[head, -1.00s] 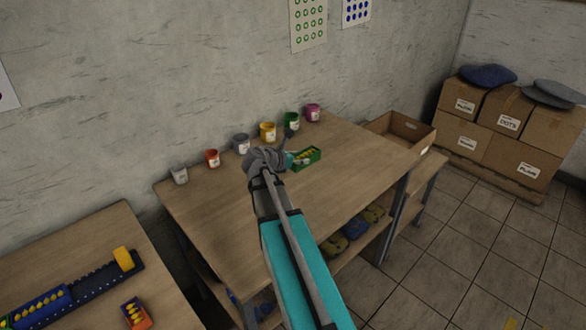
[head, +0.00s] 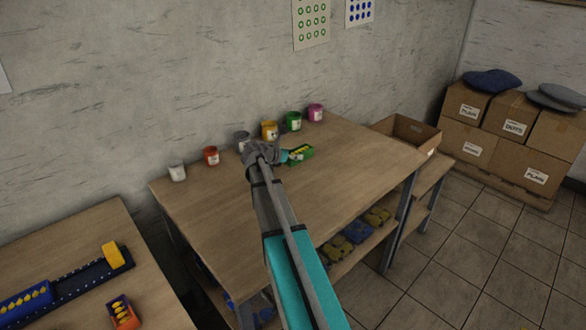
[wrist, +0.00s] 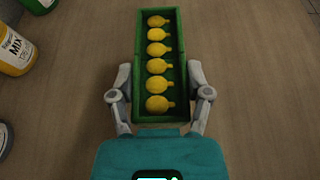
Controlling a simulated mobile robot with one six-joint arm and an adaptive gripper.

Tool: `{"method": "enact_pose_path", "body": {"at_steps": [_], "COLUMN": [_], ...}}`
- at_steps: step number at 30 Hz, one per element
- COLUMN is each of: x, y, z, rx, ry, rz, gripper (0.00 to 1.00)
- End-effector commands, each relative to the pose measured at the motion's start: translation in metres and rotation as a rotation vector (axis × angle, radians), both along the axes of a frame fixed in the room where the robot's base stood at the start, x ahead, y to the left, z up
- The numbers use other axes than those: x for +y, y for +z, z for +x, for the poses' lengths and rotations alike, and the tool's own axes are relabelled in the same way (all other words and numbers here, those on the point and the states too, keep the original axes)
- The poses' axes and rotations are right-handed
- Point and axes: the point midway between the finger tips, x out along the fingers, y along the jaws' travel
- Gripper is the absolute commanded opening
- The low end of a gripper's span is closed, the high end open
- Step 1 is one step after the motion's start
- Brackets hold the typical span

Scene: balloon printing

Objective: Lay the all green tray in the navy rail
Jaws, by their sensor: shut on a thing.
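My gripper (wrist: 159,90) is shut on a green tray (wrist: 159,120) near its close end, one finger on each long side. The tray holds a row of several yellow balloons. In the head view the green tray (head: 307,158) is over the back of the middle table, partly behind my gripper (head: 284,157). I cannot tell whether it touches the tabletop. The navy rail (head: 84,280) lies on the left table, with a yellow block (head: 113,255) at its far end and a blue tray (head: 25,303) of yellow balloons in its near part. The rail between them looks empty.
An orange tray (head: 123,312) with yellow balloons lies beside the rail. Several paint pots, among them a yellow one (head: 269,130), line the wall behind my gripper. A wooden crate (head: 407,130) is at the right. The middle table's front (head: 215,230) is clear.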

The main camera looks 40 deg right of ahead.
Motion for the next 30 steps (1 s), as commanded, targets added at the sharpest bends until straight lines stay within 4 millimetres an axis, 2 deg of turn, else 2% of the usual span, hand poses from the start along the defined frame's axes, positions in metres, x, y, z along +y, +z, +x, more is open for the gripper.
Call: {"method": "enact_pose_path", "body": {"at_steps": [17, 22, 30], "x": [-0.003, -0.007, -0.006], "y": [-0.007, -0.019, -0.040], "z": [0.005, 0.012, 0.010], "rx": [0.000, 0.000, 0.000], "ry": [-0.001, -0.001, -0.001], "rz": [0.000, 0.000, 0.000], "gripper": [0.15, 0.15, 0.15]}}
